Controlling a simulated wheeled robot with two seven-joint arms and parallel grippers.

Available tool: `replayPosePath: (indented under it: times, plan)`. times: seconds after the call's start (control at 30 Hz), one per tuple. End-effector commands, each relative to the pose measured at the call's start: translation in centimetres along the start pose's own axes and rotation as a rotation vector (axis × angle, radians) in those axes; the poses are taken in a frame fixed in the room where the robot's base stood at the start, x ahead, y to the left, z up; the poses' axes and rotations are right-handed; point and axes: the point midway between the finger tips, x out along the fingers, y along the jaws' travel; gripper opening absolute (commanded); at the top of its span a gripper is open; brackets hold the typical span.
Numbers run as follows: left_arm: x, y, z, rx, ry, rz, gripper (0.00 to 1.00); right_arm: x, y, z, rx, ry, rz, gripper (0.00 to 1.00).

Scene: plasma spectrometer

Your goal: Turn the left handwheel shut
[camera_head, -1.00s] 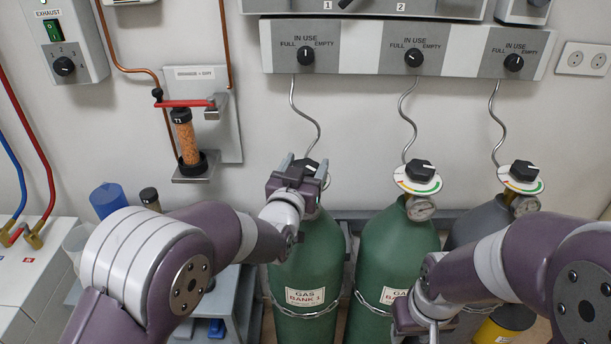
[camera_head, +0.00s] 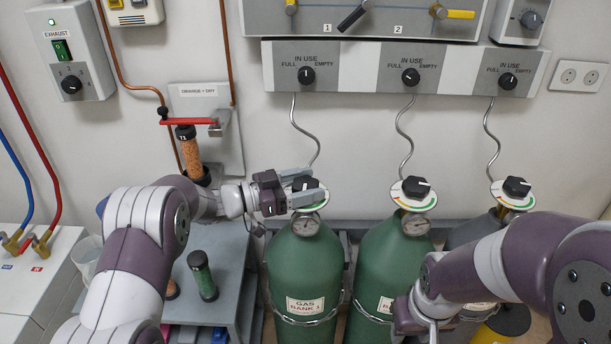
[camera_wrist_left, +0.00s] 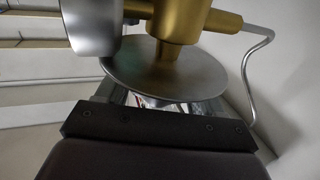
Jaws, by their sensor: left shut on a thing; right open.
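The left handwheel (camera_head: 305,184) is a black knob above a white, coloured-edge disc on the green cylinder labelled GAS BANK 1 (camera_head: 304,255). My left gripper (camera_head: 298,190) reaches it from the left and is shut on it, with a finger on either side. In the left wrist view the round disc (camera_wrist_left: 165,82), the brass valve body (camera_wrist_left: 180,20) and a silver gauge housing (camera_wrist_left: 92,25) show above my gripper; the knob is hidden there. My right gripper (camera_head: 425,325) is low in front of the second cylinder, empty; its fingertips are hardly visible.
A second green cylinder (camera_head: 385,245) and a grey one stand to the right, each with a black handwheel (camera_head: 415,187) (camera_head: 516,187). Dark-capped tubes (camera_head: 202,275) stand on the grey bench below my left arm. The selector panel (camera_head: 345,78) is on the wall above.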

Motion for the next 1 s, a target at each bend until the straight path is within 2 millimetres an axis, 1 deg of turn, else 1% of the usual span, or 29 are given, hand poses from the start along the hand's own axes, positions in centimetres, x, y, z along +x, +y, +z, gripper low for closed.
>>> replayPosePath:
  times: [0.03, 0.17, 0.5, 0.7, 1.0]
  plan:
    - [0.0, -0.2, -0.3, 0.003, 0.002, 0.041, 0.37, -0.5, 0.0, -0.1, 0.000, 0.000, 0.000, 0.43]
    - [0.0, -0.2, -0.2, 0.005, 0.001, 0.164, 0.37, -0.8, 0.0, -0.1, 0.000, 0.000, 0.000, 0.43]
    - [0.1, -0.1, 0.0, 0.009, 0.001, 0.448, 0.37, -0.4, 0.0, 0.0, 0.000, 0.000, 0.000, 0.43]
    - [0.1, 0.0, 0.0, 0.008, 0.002, 0.564, 0.37, 0.0, 0.0, 0.0, 0.000, 0.000, 0.000, 0.43]
    - [0.1, 0.0, -0.1, 0.008, 0.002, 0.650, 0.37, 0.2, 0.0, 0.0, 0.000, 0.000, 0.000, 0.43]
